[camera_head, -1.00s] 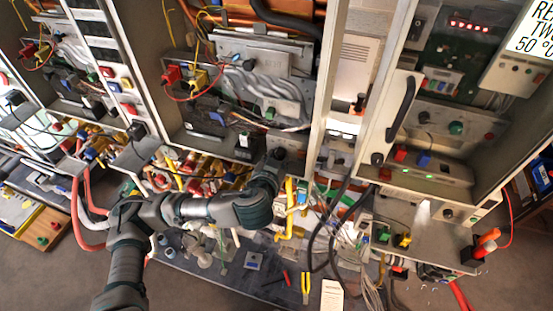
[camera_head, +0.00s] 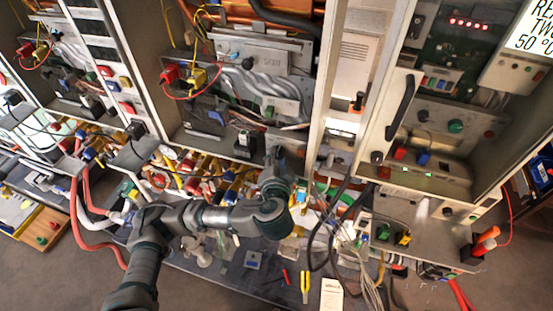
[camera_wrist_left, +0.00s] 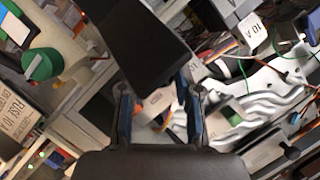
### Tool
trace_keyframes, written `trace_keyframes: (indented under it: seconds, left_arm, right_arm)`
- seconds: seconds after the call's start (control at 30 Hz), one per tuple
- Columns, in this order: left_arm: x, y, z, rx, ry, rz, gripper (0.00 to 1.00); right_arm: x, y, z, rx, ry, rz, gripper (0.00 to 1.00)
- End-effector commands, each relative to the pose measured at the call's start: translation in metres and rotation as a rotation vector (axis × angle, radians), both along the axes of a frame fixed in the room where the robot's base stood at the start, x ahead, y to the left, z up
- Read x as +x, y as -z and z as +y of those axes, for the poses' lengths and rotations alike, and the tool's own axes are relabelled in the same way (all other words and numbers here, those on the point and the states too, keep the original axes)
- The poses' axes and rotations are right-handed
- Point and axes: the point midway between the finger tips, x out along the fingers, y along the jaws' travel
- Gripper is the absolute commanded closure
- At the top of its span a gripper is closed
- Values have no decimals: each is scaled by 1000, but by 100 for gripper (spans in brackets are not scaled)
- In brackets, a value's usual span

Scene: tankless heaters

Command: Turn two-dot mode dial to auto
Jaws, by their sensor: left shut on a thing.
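My left gripper (camera_head: 276,158) reaches up to the lower front edge of the middle open cabinet (camera_head: 215,150). I cannot tell whether this part is the mode dial. No two-dot mark or auto mark is readable. In the head view the arm and hand hide the held part. A green round knob (camera_wrist_left: 41,65) shows at the left of the wrist view. My right gripper is not in view.
The right cabinet has a door with a black handle (camera_head: 403,105). A partly cut-off sign (camera_head: 536,30) hangs at the top right. Cables, hoses and connectors crowd the area below the cabinets. A yellow two-pronged tool (camera_head: 305,287) lies on the lower bench.

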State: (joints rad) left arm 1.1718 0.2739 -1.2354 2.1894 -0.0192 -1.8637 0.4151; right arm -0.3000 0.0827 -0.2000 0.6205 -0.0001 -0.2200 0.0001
Motion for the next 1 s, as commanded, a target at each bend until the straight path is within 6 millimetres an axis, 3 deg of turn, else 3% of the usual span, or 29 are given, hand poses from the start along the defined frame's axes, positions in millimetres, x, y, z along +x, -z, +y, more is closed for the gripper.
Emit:
trace_keyframes:
  seconds: [0.4,0.43,0.5,0.53,1.0]
  left_arm:
    - [1,-4,0,3,-2,-12,100]
    - [1,-4,0,2,-2,-11,62]
    - [1,-3,0,2,-2,-10,45]
    - [1,-3,0,3,-2,-10,42]
    - [-5,-2,-1,5,2,-5,42]
  right_arm:
    - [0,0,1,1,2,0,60]
    - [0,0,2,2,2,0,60]
    - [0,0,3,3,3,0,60]
    - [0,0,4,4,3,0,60]
    - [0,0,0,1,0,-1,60]
